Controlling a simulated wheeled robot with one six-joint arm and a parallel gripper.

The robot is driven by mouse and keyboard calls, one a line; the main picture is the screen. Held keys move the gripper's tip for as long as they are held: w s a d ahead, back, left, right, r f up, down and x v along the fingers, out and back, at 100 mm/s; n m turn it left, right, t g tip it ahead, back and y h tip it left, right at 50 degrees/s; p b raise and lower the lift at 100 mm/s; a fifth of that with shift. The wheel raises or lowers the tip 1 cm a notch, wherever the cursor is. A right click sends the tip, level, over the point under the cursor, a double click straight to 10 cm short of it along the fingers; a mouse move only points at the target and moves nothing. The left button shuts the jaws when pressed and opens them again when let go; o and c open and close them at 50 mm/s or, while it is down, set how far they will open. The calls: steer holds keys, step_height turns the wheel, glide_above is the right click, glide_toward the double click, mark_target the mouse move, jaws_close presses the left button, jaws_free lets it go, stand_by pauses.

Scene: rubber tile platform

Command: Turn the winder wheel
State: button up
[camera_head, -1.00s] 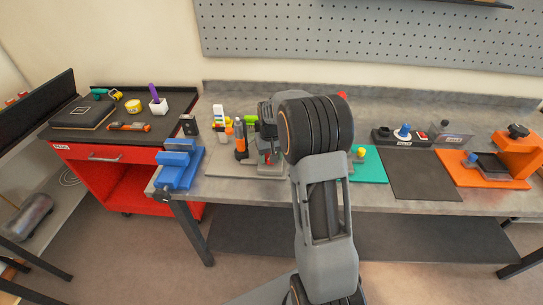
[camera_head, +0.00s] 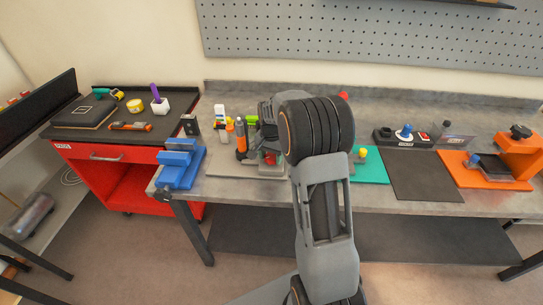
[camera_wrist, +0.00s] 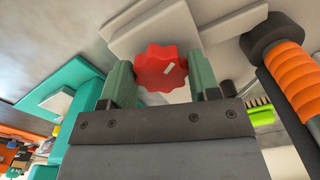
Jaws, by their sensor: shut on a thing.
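The winder wheel (camera_wrist: 161,68) is a red knob with a scalloped rim and a pale mark on its face. In the wrist view it sits between the two green fingers of my gripper (camera_wrist: 163,84), which is shut on it. In the head view a small red part of the wheel (camera_head: 270,158) shows beside my arm on the workbench, and my gripper (camera_head: 266,150) is mostly hidden behind my wrist. The grey winder base (camera_wrist: 185,28) lies behind the wheel in the wrist view.
An orange-handled tool (camera_head: 240,138) stands close to the left of my gripper. A blue vise (camera_head: 180,164) is at the bench's left end. A green mat (camera_head: 371,168), a dark mat (camera_head: 418,176) and an orange fixture (camera_head: 519,158) lie to the right.

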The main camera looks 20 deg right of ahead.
mark_target(271, 157)
stand_by(0.3)
steer(key=o, duration=0.9)
step_height(271, 157, up, 14)
steer(key=shift+f, duration=0.1)
stand_by(0.3)
stand_by(0.5)
